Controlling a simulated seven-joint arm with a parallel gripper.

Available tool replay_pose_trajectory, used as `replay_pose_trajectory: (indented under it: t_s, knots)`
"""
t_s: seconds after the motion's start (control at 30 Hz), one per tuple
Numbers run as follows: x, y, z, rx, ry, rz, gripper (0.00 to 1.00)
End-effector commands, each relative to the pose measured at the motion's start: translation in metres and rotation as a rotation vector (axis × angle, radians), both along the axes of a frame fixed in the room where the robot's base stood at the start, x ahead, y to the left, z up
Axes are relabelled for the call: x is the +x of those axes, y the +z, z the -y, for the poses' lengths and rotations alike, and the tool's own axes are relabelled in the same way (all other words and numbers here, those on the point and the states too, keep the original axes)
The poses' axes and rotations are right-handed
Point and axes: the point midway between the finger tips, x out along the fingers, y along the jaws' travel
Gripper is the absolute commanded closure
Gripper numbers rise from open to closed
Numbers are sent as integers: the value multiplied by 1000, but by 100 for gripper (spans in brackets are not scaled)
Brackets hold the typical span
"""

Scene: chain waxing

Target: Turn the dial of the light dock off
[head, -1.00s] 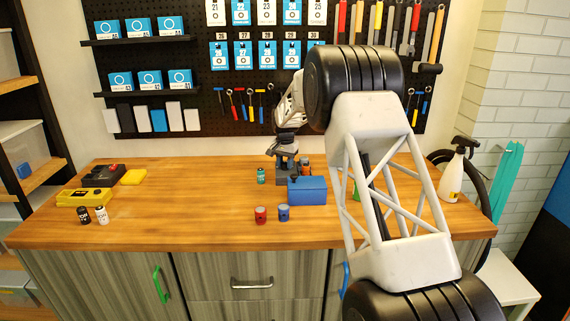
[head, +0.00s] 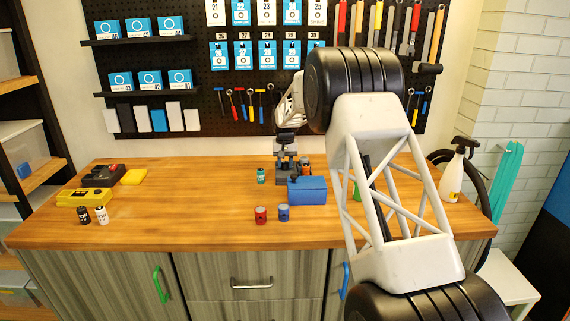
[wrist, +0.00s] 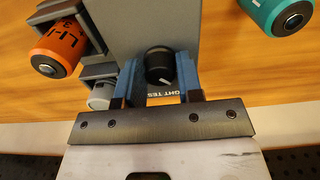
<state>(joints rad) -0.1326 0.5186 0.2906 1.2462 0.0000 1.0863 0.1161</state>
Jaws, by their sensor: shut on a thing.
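The light dock (wrist: 120,28) is a grey block on the workbench, seen from above in the wrist view. Its black dial (wrist: 160,67) has a white pointer mark and sits over partly hidden lettering. My gripper (wrist: 158,80) has its blue fingers on both sides of the dial, shut on it. In the head view the dock (head: 282,172) shows behind the blue box, with my gripper (head: 286,150) above it. The dial is hidden there.
An orange battery (wrist: 60,48) and a grey-white cylinder (wrist: 101,95) sit in side holders of the dock. A teal battery (wrist: 280,14) stands apart on the bench. A blue box (head: 307,190) and red and blue cylinders (head: 261,215) stand in front. The middle left bench is clear.

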Motion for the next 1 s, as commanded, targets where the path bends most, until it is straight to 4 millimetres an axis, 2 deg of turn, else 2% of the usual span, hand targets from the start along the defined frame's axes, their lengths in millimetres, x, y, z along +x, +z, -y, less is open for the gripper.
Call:
replay_pose_trajectory:
  t_s: [0.13,0.17,0.3,0.73,1.0]
  knots:
    - [0,0,0,0,0,0,90]
    - [0,0,0,0,0,0,63]
    - [0,0,0,0,-1,0,42]
    - [0,5,0,0,-1,1,41]
    - [0,30,0,0,-1,2,41]
